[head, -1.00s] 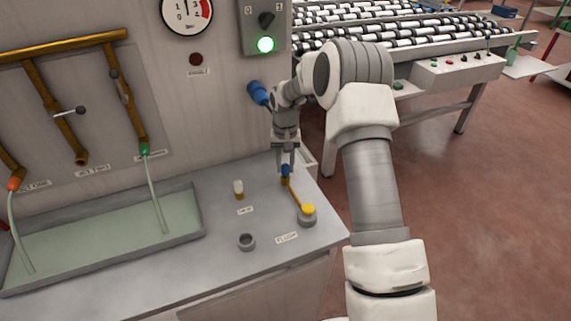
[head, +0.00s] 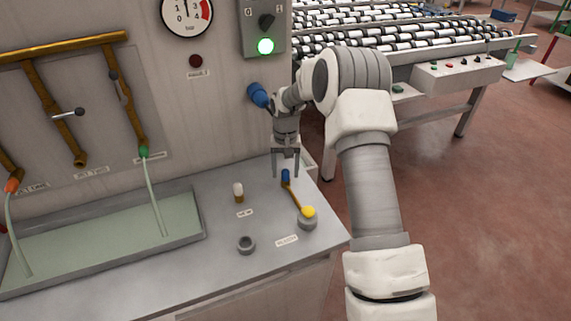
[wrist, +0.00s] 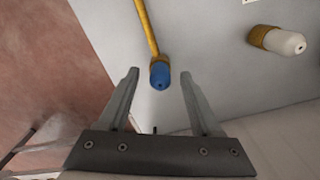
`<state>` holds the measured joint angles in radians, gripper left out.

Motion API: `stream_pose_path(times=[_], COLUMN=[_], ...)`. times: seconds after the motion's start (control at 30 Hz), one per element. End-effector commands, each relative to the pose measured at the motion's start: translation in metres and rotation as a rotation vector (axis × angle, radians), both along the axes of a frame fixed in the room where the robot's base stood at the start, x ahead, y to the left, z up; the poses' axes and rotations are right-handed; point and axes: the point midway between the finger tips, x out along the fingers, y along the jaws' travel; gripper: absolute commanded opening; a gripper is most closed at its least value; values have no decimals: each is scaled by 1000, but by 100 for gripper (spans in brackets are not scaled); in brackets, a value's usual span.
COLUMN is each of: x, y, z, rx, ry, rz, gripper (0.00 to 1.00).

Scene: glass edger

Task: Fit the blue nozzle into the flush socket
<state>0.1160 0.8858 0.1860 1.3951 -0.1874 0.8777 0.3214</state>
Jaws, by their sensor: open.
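The blue nozzle (head: 286,176) stands on the grey worktop, at the far end of a thin yellow bar. It also shows in the wrist view (wrist: 160,76), with brass around its base. My gripper (head: 285,172) is open just above the nozzle, fingers apart. In the wrist view the fingertips (wrist: 159,74) lie either side of the nozzle, with clear gaps and nothing held. An empty grey ring socket (head: 246,245) is at the front. The flush label (head: 286,241) lies between it and a grey round base (head: 307,223) with a yellow cap (head: 308,211).
A white-topped brass nozzle (head: 238,189) stands left of the blue one. A shallow tray (head: 203,222) with hoses fills the left of the worktop (head: 190,262). The panel wall (head: 215,110) and a blue knob (head: 258,94) are close behind my gripper.

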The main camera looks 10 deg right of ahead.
Motion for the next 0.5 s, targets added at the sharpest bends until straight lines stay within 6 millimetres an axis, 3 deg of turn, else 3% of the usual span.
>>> stream_pose_path(times=[0.17,0.5], x=[1,1], y=[0,0], z=[19,100], rx=[0,0], ry=[-5,-6], rz=[0,-1], gripper=[66,66])
